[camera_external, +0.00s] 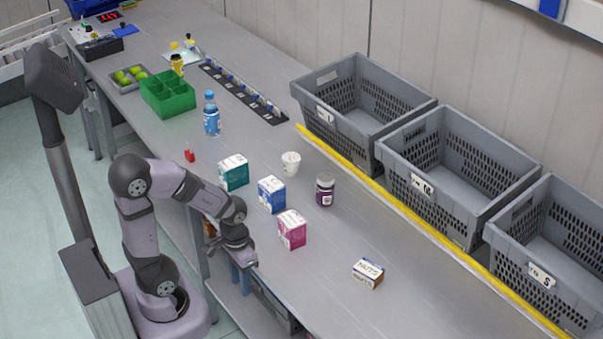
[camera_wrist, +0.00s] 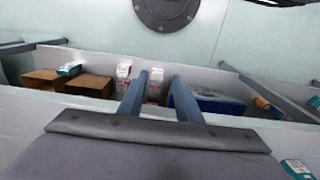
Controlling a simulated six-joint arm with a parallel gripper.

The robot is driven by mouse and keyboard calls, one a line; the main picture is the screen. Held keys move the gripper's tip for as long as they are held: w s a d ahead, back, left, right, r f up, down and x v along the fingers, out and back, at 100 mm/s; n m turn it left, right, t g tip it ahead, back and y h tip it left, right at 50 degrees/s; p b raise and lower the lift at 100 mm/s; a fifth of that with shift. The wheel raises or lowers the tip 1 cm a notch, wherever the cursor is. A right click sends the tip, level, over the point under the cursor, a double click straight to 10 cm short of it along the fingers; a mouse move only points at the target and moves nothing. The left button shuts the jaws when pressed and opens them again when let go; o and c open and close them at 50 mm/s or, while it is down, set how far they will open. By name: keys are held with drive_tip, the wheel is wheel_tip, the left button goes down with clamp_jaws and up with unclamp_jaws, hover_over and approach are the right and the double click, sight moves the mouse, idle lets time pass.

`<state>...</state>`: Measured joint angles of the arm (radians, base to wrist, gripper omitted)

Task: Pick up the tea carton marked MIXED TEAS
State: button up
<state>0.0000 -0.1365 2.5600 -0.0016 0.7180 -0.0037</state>
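Three cartons stand on the grey bench in the external view: a teal and white one (camera_external: 233,172), a blue and white one (camera_external: 271,194) and a magenta and white one (camera_external: 292,229). Their lettering is too small to read, so I cannot tell which says MIXED TEAS. My gripper (camera_external: 241,262) is at the bench's near edge, left of and below the magenta carton, apart from all three. In the wrist view my gripper (camera_wrist: 160,77) has its two fingers spread, with no object clearly held. A teal and white box (camera_wrist: 298,169) shows at that view's lower right.
A white cup (camera_external: 291,163), a dark purple jar (camera_external: 325,190) and a NUTS box (camera_external: 368,273) stand near the cartons. A water bottle (camera_external: 211,115) and green divided tray (camera_external: 168,93) are farther back. Grey crates (camera_external: 455,218) line the right, behind a yellow strip (camera_external: 400,212).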

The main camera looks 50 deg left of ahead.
idle(0.4)
drive_tip(key=o, duration=1.2)
